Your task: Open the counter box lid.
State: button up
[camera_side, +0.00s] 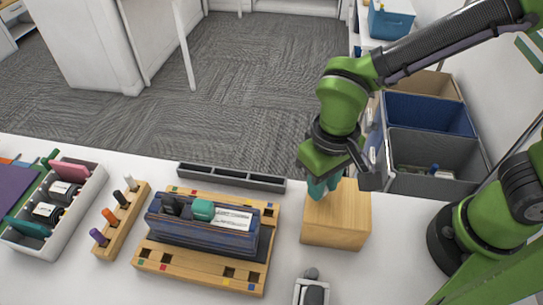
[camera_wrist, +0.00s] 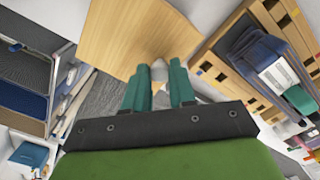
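The counter box appears to be the light wooden block-shaped box (camera_side: 345,228) on the white counter; its top looks flat and closed. In the wrist view its wooden surface (camera_wrist: 125,35) fills the top middle. A small pale knob (camera_wrist: 159,71) shows at the edge of that surface, between my teal fingertips. My gripper (camera_side: 322,186) is at the box's upper left in the side view, pointing down. In the wrist view the fingers of my gripper (camera_wrist: 159,72) are apart, one on each side of the knob. I cannot tell whether they touch it.
A wooden tray (camera_side: 155,257) with a blue case (camera_side: 205,237) stands left of the box. A grey slotted strip (camera_side: 230,178) lies behind it. A small dark-and-white item (camera_side: 312,292) is in front. Open bins (camera_side: 430,150) stand behind right.

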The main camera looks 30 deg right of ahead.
aim_at(369, 205)
grip_shut()
jog(key=s+d, duration=0.6)
jog(key=shift+s+d+r, duration=0.1)
jog(key=shift+s+d, duration=0.05)
jog(key=shift+d, duration=0.05)
jog(key=o, duration=0.8)
grip_release()
notch_tip(369, 205, up, 17)
jog(key=shift+f, duration=0.1)
